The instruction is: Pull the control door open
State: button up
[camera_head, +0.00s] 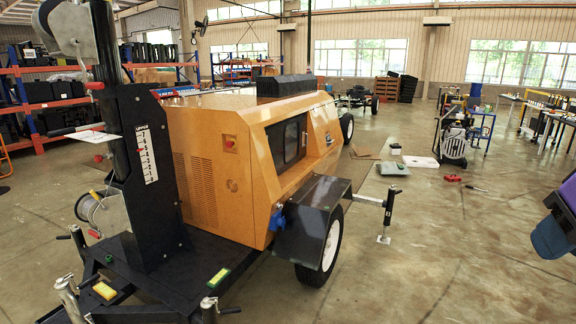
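The yellow light tower unit (222,120) stands on a black wheeled trailer at the left and middle. A dark, framed rectangular panel (287,142) is set in its right-hand side, above the wheel guard. It looks like the control door and appears closed, flush with the body. Its handle is too small to make out. No gripper fingers show. A black, purple and blue part cut off at the right edge may be mine, and it is well apart from the tower.
A black wheel guard (312,218) and wheel (328,248) jut out below the panel. A metal stabiliser leg (388,215) reaches out to the right. The concrete floor at front right is clear.

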aim_at(287, 140)
jog(key=i+j+u, duration=0.1)
jog(key=i+u, duration=0.15)
jog(key=i, duration=0.4)
jog(key=i+u, duration=0.2)
jog(key=i, duration=0.4)
jog(key=i+l+u, duration=0.1)
jog(key=i+u, duration=0.15)
jog(key=i, duration=0.4)
jog(key=i+l+u, duration=0.25)
jog(key=i, duration=0.35)
